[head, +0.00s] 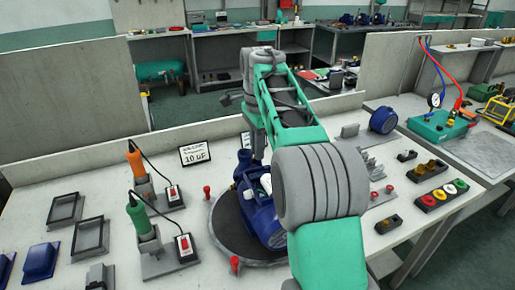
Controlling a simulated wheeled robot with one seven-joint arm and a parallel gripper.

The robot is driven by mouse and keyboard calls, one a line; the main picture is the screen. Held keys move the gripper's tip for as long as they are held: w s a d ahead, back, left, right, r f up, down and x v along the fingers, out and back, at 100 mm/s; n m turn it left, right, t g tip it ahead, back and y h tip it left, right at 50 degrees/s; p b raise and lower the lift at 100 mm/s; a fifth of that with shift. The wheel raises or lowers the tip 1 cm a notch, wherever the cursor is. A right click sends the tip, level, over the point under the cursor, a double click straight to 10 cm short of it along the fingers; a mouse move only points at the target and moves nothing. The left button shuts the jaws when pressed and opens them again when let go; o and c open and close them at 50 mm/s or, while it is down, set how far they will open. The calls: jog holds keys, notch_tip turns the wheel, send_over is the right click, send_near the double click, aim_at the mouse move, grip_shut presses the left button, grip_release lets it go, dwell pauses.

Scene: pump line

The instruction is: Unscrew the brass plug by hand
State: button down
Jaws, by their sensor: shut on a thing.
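A blue pump (262,215) stands on a dark round turntable (228,238) on the near bench. My gripper (258,152) points down at the top of the pump, at its back side. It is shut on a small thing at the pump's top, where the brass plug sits. The plug itself does not show, as the jaws and my arm hide it. My arm also covers the right part of the pump. I cannot tell whether the plug is turned or raised.
Red pegs (235,263) stand around the turntable. An orange-handled tool (136,160) and a green-handled tool (140,220) stand in holders to the left, with red switches. Empty dark trays (90,236) lie farther left. Colored caps (440,194) and a teal gauge unit (438,126) are right.

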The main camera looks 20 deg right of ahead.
jog(key=n, duration=0.2)
jog(key=shift+n, duration=0.4)
jog(key=n, duration=0.2)
jog(key=shift+n, duration=0.4)
jog(key=n, duration=0.3)
